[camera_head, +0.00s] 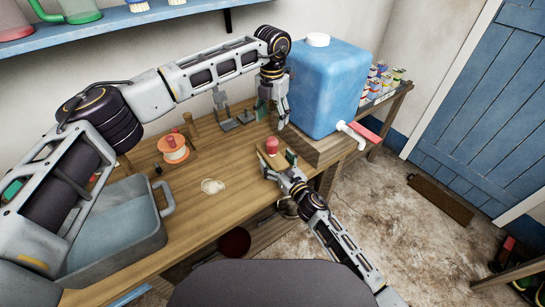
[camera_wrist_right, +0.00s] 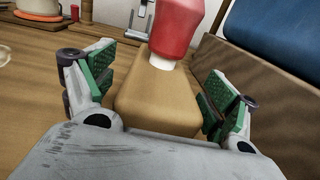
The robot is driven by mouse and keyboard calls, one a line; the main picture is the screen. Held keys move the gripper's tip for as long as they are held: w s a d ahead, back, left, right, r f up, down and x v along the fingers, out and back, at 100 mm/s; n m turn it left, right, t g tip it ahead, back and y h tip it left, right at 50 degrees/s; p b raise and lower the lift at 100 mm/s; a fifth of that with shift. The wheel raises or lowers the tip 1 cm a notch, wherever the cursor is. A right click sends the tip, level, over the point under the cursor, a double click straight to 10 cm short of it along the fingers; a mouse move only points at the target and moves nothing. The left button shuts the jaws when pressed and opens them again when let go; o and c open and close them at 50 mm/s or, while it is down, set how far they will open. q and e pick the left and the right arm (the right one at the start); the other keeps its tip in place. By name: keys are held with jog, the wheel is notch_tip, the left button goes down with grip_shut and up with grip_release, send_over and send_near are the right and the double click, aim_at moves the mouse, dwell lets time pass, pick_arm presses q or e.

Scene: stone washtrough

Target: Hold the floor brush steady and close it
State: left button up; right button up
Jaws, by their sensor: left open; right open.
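A wooden block (camera_head: 266,164) with a red cap (camera_head: 271,146) on top lies on the bench; I take it for the floor brush, though no bristles show. In the right wrist view the block (camera_wrist_right: 158,98) extends away between the fingers, and the red cap (camera_wrist_right: 176,28) sits over a white neck at its far part. My right gripper (camera_head: 281,170) is open around the block's near end; it also shows in the right wrist view (camera_wrist_right: 163,92). Finger contact is unclear. My left gripper (camera_head: 278,113) is open and empty, pointing down beyond the block, beside the blue tank.
A blue tank (camera_head: 322,85) with a white tap and red handle stands on a wooden stand at right. A grey metal basin (camera_head: 122,225) is at left. A spool (camera_head: 173,149) and metal stand (camera_head: 230,120) are behind. Cans line the right end. The middle bench is mostly clear.

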jog(key=v, duration=1.2)
dwell(0.7)
jog(key=shift+s+d, duration=0.1)
dwell(0.6)
